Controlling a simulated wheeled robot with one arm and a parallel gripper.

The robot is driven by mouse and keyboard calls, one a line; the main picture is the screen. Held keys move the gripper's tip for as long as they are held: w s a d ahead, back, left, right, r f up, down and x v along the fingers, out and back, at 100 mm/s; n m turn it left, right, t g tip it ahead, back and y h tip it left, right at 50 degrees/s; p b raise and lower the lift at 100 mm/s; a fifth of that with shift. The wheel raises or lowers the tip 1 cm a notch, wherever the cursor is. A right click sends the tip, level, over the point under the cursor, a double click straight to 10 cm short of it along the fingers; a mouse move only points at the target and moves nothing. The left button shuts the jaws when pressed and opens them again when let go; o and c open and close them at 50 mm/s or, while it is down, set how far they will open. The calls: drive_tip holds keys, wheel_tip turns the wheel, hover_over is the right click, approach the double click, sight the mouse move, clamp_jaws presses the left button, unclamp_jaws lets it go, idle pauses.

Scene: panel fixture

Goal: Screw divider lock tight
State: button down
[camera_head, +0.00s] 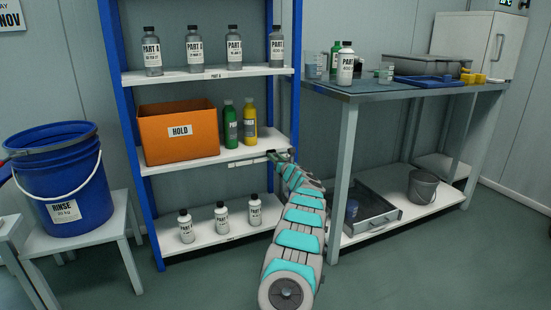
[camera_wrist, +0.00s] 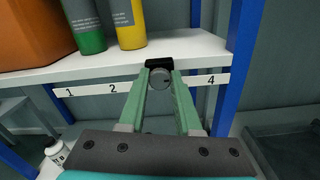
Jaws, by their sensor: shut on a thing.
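The divider lock shows in the wrist view as a round grey knob (camera_wrist: 160,79) below a black piece (camera_wrist: 159,62) at the front edge of the middle shelf (camera_wrist: 205,50). My gripper (camera_wrist: 160,74) has its two green fingers on either side of the knob, shut on it. The knob sits between the labels 2 and 4 on the shelf's edge strip. In the head view my gripper (camera_head: 282,157) is at the right end of the middle shelf's front edge, and the knob is too small to make out there.
Just above stand a green bottle (camera_wrist: 84,28) and a yellow bottle (camera_wrist: 128,24), left of the blue upright (camera_wrist: 232,70). An orange HOLD box (camera_head: 180,140) is farther left. White bottles (camera_head: 221,217) stand on the bottom shelf. A workbench (camera_head: 400,90) stands at right.

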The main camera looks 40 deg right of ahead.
drive_tip(key=shift+a, duration=0.1)
drive_tip(key=c, duration=0.6)
unclamp_jaws()
drive_tip(key=v, duration=0.7)
drive_tip(key=shift+s, duration=0.35)
drive_tip(key=shift+a, duration=0.1)
